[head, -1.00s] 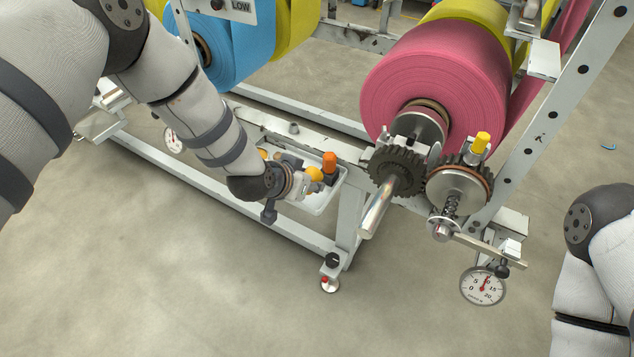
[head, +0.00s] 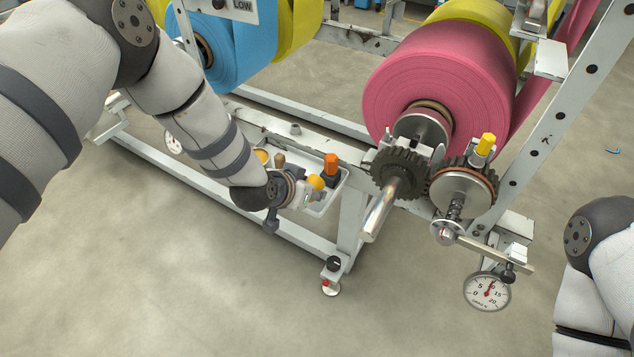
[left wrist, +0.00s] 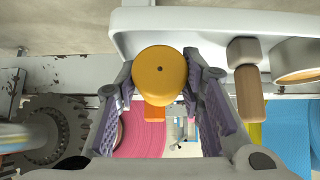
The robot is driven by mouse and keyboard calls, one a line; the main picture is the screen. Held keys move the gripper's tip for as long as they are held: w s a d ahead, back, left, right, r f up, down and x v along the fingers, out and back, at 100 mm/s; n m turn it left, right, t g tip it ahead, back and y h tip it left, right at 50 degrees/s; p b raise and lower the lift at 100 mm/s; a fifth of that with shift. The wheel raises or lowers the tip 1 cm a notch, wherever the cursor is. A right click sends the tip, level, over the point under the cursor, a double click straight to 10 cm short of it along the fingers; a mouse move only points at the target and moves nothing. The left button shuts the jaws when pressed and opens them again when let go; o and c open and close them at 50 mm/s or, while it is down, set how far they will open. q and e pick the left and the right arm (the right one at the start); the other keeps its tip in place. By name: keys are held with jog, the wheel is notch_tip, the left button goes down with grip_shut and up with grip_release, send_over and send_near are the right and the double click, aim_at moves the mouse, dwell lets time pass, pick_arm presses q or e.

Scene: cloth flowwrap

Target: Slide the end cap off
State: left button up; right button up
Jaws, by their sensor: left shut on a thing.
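A yellow-orange round piece with a small dark hole in its face, which looks like a cap, is between the fingers of my left gripper (head: 306,191). The piece (head: 316,182) is small in the head view. In the left wrist view the round piece (left wrist: 160,76) faces the camera, with the gripper fingers (left wrist: 163,92) closed around its sides. It is at the white tray (head: 329,200); whether it touches the tray is unclear. The silver shaft (head: 383,212) by the gears has a bare end. My right gripper is out of view.
The tray also holds an orange-topped dark item (head: 331,166) and a wooden-handled item (head: 280,160). Right of the tray are a dark gear (head: 398,172), a pink roll (head: 435,85) and a dial gauge (head: 488,291). The floor in front is clear.

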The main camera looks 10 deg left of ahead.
pick_arm(q)
jog(key=shift+f, duration=0.45)
jog(key=o, duration=1.3)
jog(key=shift+r, duration=0.1)
jog(key=v, duration=1.2)
